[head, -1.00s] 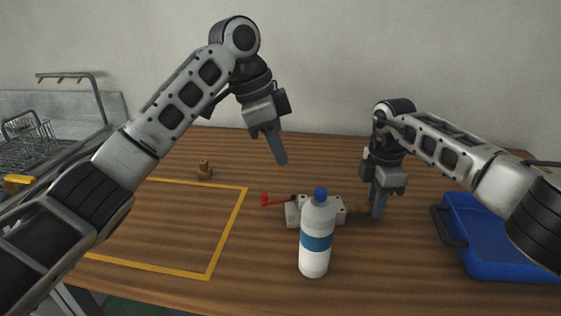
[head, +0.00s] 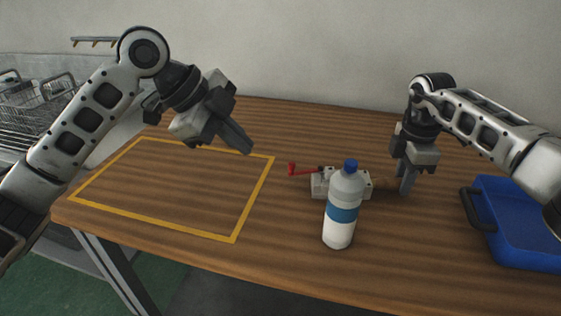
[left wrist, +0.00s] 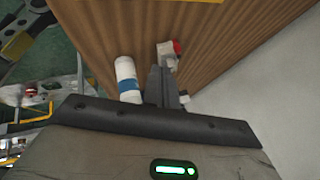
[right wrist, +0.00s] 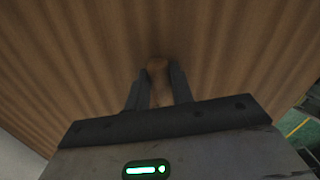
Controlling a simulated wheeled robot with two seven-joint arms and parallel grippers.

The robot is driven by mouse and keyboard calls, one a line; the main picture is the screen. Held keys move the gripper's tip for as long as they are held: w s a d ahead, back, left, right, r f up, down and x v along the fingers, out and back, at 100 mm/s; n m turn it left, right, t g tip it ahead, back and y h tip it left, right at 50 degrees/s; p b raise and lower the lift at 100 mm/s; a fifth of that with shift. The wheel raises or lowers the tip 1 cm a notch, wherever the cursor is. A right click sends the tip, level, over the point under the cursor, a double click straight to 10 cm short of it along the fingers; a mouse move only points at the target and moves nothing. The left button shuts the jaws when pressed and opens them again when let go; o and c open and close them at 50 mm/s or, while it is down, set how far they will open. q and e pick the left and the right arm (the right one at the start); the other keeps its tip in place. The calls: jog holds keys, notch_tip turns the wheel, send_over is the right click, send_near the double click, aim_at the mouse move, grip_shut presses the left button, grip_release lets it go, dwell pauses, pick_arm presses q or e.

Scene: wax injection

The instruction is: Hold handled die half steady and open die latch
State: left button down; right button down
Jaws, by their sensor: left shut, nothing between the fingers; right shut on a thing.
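The metal die (head: 320,187) lies on the table, partly hidden by a bottle in the head view. Its red-tipped latch lever (head: 292,169) sticks out to the left. Its wooden handle (head: 383,187) points right. My right gripper (head: 404,188) is shut on the handle; the handle (right wrist: 157,68) also shows between its fingers in the right wrist view. My left gripper (head: 248,150) is shut and empty, tilted, up and left of the red lever and apart from it. In the left wrist view the die (left wrist: 165,60) and red tip (left wrist: 177,46) lie beyond its fingers (left wrist: 160,80).
A white bottle (head: 342,222) with a blue cap stands close in front of the die. A yellow-outlined area (head: 255,208) on the left of the table is clear. Wire baskets (head: 30,105) stand beyond it.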

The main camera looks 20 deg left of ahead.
pick_arm(q)
jog(key=shift+m, duration=0.5)
jog(key=x, duration=0.3)
jog(key=s+x, duration=0.1)
jog(key=x, duration=0.5)
jog(key=shift+s+d+f, duration=0.1)
jog(key=shift+s+f, duration=0.05)
jog(key=shift+f, duration=0.35)
jog(key=shift+w+d+r, duration=0.1)
jog(key=shift+w, duration=0.5)
jog(key=shift+w+d, duration=0.15)
jog(key=shift+w, duration=0.45)
jog(key=shift+w+d, duration=0.2)
jog(key=shift+w, duration=0.35)
jog(key=shift+w+a, duration=0.4)
jog(key=shift+w, duration=0.2)
jog(key=shift+w+a, duration=0.35)
jog(key=shift+w, duration=0.3)
jog(key=shift+s, duration=0.1)
